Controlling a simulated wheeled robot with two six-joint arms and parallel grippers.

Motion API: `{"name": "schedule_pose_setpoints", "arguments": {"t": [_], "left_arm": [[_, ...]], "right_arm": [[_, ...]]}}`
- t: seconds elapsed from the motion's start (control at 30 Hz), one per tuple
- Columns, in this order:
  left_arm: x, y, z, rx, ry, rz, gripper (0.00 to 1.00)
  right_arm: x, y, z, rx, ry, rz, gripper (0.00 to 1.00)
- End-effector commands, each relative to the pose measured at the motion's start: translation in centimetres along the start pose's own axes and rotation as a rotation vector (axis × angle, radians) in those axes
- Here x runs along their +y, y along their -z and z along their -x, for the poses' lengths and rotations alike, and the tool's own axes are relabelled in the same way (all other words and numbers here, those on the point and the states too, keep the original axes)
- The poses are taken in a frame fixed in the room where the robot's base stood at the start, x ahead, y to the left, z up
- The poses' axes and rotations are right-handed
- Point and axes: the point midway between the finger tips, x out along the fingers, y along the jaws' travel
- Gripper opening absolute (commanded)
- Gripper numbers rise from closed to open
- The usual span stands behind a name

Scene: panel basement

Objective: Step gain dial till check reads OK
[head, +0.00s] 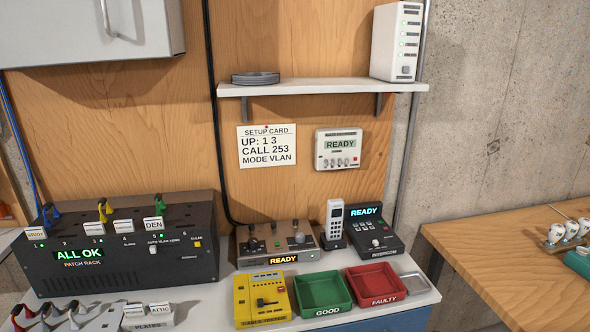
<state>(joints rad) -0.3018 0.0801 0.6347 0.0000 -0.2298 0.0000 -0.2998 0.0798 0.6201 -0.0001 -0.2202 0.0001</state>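No dial label reading gain is legible here. A brown-grey console (278,243) on the bench has several knobs and a lit display (284,259) reading READY. Its round grey knob (299,238) sits at the right of its top. A black intercom (374,232) beside it shows READY and has a small pale knob (375,243). A white wall unit (340,149) also shows READY above a row of small controls. The black patch rack (125,240) at the left shows ALL OK. I cannot tell which control is the gain dial. Neither of my grippers is in view.
A yellow cable tester (262,298), green GOOD tray (322,293) and red FAULTY tray (376,287) line the bench front. A white handset (334,220) stands beside the intercom. A setup card (267,146) hangs below the shelf (320,87). Loose plugs and plates crowd the lower left.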

Motion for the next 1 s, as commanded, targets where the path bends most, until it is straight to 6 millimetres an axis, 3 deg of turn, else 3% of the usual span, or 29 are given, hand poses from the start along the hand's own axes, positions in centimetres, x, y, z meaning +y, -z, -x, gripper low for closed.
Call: {"name": "schedule_pose_setpoints", "arguments": {"t": [0.27, 0.67, 1.0], "left_arm": [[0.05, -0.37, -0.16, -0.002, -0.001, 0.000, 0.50], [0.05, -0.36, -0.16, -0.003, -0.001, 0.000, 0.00], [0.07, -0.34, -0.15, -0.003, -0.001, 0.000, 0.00]], "right_arm": [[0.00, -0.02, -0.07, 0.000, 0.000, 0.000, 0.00], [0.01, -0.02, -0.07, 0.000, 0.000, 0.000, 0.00], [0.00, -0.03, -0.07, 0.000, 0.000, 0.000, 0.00]]}}
